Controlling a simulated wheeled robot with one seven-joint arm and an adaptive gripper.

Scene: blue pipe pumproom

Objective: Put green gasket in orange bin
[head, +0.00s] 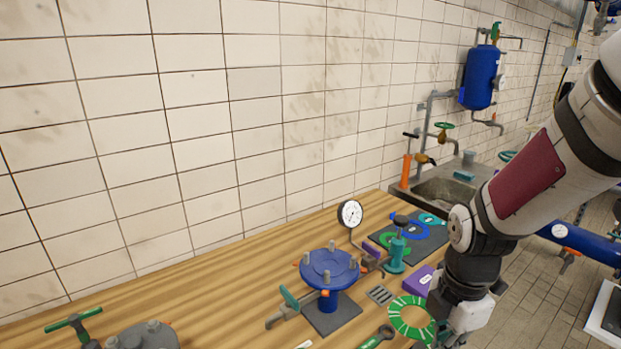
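A flat green ring with pale marks, which looks like the green gasket (409,317), lies on the wooden workbench near the bottom of the head view. Its right edge is partly hidden by my arm's end. My gripper (442,334) is at the bottom edge, just right of the green ring and partly cut off. Its fingertips do not show clearly, so I cannot tell whether it is open or touches the ring. I see no orange bin in this view.
A blue flanged valve (330,268) and a pressure gauge (350,214) stand left of the green ring. A teal fitting (396,256) and a purple block (418,280) are behind it. A sink (444,192) is at the back. The bench's left part is mostly clear.

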